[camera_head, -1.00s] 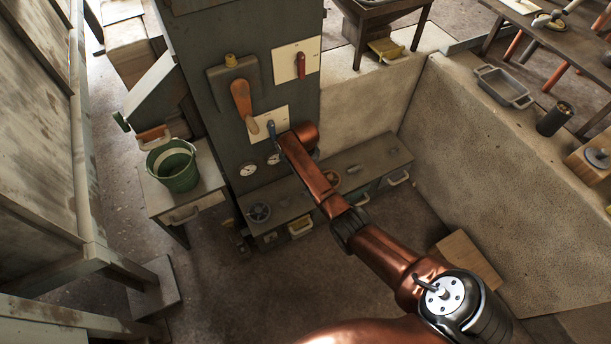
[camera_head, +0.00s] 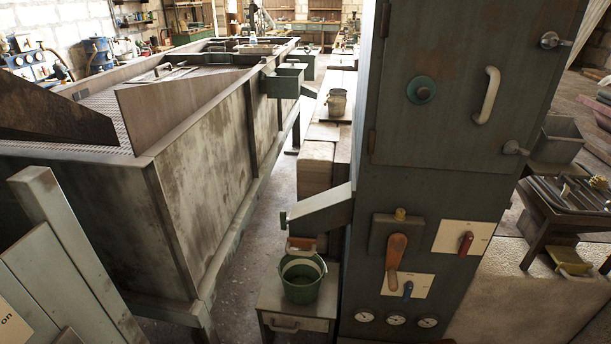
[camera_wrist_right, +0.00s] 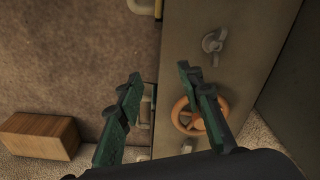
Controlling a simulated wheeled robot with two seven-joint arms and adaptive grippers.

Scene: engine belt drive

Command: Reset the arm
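My right gripper (camera_wrist_right: 158,78) shows in the right wrist view with its two green fingers spread apart and nothing between them. It is above the edge of a grey surface bearing a tan handwheel (camera_wrist_right: 200,116), which one finger partly covers. In the head view neither of my arms shows. The tall grey cabinet (camera_head: 450,190) stands at centre right there. Its front has an orange-handled lever (camera_head: 396,255), a red switch handle (camera_head: 465,243) and a small blue switch handle (camera_head: 408,289), with no gripper on them.
A green bucket (camera_head: 302,283) stands on a small table left of the cabinet. A large rusty tank (camera_head: 205,150) fills the left. A dark side table (camera_head: 570,205) is at the right. In the wrist view a wooden block (camera_wrist_right: 40,136) lies on the floor and a grey knob (camera_wrist_right: 213,42) sits ahead.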

